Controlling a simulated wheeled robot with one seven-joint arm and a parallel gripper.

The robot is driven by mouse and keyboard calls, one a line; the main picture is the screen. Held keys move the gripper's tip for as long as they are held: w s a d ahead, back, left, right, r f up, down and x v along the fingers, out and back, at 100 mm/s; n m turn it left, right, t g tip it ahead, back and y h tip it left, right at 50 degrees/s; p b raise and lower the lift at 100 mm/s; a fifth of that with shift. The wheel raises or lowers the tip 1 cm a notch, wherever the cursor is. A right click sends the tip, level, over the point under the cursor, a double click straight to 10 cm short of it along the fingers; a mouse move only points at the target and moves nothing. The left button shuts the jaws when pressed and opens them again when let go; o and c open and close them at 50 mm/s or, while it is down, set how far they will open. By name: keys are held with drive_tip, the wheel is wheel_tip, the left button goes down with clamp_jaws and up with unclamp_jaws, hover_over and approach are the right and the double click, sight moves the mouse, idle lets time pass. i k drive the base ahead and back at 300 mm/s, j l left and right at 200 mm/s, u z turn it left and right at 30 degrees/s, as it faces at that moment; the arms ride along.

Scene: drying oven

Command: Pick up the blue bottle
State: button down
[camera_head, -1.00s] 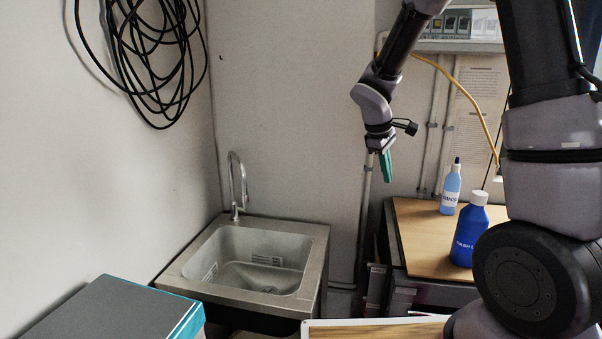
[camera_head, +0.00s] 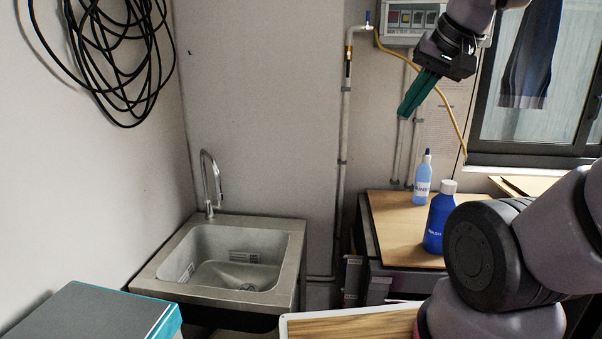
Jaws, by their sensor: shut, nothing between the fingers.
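The blue bottle (camera_head: 437,222), dark blue with a white cap and white lettering, stands upright on a wooden-topped cabinet (camera_head: 395,228) at the right. My arm covers part of its right side. A lighter blue bottle (camera_head: 421,186) with a dark pointed tip and a label stands behind it, a little to the left. My gripper (camera_head: 405,110), with green fingers, is shut and empty. It hangs in the air above the two bottles and slightly to the left, apart from both, with its fingers pointing down and left.
A metal sink (camera_head: 230,262) with a curved tap (camera_head: 211,185) stands left of the cabinet. A grey box with teal edges (camera_head: 95,315) is at lower left. A white-rimmed wooden surface (camera_head: 350,325) is at the front. Pipes and a yellow hose (camera_head: 437,72) run along the wall.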

sight(441, 204)
drive_tip(key=z, duration=0.8)
